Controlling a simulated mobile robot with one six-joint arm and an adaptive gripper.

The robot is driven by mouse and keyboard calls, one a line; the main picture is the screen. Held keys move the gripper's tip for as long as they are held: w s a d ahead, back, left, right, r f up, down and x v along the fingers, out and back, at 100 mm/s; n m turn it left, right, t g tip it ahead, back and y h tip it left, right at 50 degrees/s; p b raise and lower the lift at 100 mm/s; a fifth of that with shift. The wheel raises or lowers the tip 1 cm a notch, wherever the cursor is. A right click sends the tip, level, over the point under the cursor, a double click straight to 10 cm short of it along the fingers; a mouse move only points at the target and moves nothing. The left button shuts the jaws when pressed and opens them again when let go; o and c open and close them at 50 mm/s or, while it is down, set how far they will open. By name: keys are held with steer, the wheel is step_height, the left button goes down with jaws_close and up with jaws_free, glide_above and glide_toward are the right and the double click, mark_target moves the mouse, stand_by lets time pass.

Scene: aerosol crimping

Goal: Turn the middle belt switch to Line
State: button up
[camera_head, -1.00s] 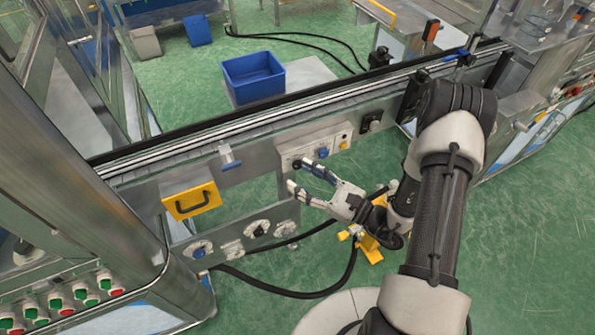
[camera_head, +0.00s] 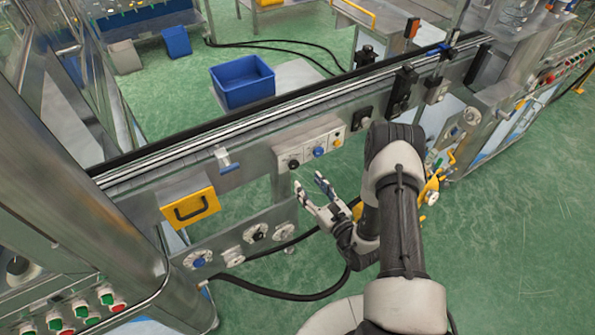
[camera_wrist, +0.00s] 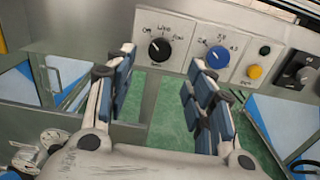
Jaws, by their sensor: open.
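The control panel (camera_head: 307,146) on the conveyor's near side carries a black rotary switch (camera_head: 293,164) at its left end. In the wrist view the black switch (camera_wrist: 159,50) has printed labels around its top, seemingly Off, Line and Slow. I cannot tell surely which label its pointer faces. My gripper (camera_head: 310,182) is open and empty, below and in front of the panel, apart from the switch. In the wrist view the gripper (camera_wrist: 163,62) has its two fingers spread, with the switch beyond and between them.
A blue knob (camera_wrist: 218,57) and a yellow button (camera_wrist: 254,72) sit right of the switch. A yellow handled box (camera_head: 190,207) hangs to the left. Lower round knobs (camera_head: 256,233) and dark cables (camera_head: 285,294) lie below. A blue bin (camera_head: 243,82) stands beyond the belt.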

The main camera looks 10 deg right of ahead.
mark_target(295, 166)
steer(key=b+x, duration=0.1)
steer(key=x, duration=0.7)
steer(key=shift+f, duration=0.1)
steer(key=c, duration=1.1)
steer(key=shift+o, duration=0.2)
steer(key=shift+m, duration=0.4)
steer(key=m, duration=0.4)
steer(key=shift+b, duration=0.4)
steer(key=shift+m, duration=2.5)
